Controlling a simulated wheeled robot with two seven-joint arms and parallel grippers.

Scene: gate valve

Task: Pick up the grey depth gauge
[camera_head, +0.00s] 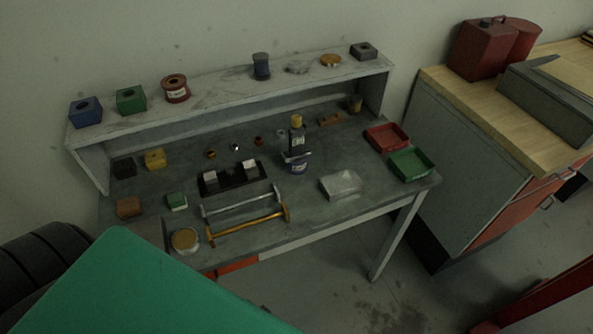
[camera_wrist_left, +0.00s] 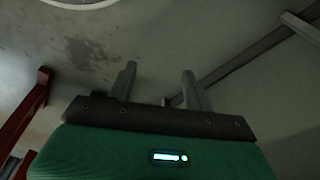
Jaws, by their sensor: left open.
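A long grey bar with short crosspieces at its ends (camera_head: 240,200) lies on the grey workbench (camera_head: 310,205); it looks like the grey depth gauge, though I cannot be sure. A similar brass-coloured bar (camera_head: 248,223) lies just in front of it. My left gripper (camera_wrist_left: 157,84) is open and empty in the left wrist view, with bare floor and a wall beyond its fingers. In the head view a green part, likely my left arm, fills the lower left, and its fingers do not show. My right gripper is in no view.
A black holder with pale blocks (camera_head: 230,178) stands behind the bars. A round tin (camera_head: 185,240) is at the front left, and a bottle (camera_head: 297,140) at the middle. A clear box (camera_head: 341,184), red tray (camera_head: 387,137) and green tray (camera_head: 410,163) are on the right.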

